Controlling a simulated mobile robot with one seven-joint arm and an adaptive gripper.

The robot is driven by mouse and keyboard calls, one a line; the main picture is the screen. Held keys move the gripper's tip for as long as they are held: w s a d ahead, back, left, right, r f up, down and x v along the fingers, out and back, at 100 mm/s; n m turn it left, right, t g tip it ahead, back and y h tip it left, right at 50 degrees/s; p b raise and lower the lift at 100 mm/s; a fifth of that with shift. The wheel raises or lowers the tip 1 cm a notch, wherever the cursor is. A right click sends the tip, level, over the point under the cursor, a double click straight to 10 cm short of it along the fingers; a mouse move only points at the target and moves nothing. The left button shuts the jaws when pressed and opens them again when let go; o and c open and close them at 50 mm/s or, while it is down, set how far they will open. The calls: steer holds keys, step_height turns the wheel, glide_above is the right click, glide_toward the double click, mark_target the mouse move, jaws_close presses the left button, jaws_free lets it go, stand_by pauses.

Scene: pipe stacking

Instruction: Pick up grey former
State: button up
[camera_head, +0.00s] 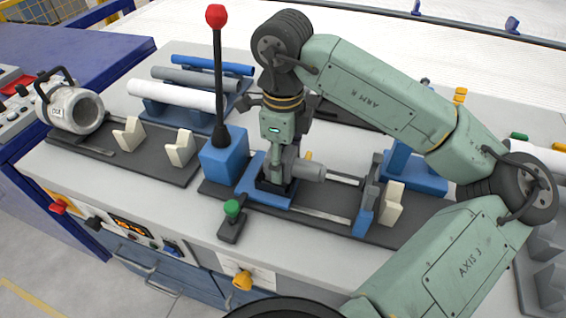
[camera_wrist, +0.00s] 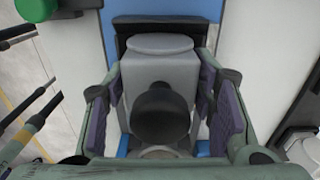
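The grey former (camera_head: 306,170) sits in the blue fixture (camera_head: 262,190) on the dark rail, in the middle of the bench. In the wrist view, the grey former (camera_wrist: 158,72) lies between my fingers, with a dark round knob on it. My gripper (camera_head: 284,150) points down at the former from above. In the wrist view, my gripper (camera_wrist: 162,112) is open, with one purple-padded finger on each side of the former. Narrow gaps seem to show beside it. The arm and gripper partly hide the former in the head view.
A blue block with a red-knobbed lever (camera_head: 217,75) stands just left of the gripper. A green-knobbed switch (camera_head: 232,210) is in front. Pipes (camera_head: 180,94) lie on a rack behind. Cream V-blocks (camera_head: 180,148) and a metal cylinder (camera_head: 75,110) are at left.

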jaws_close()
stand_by(0.4)
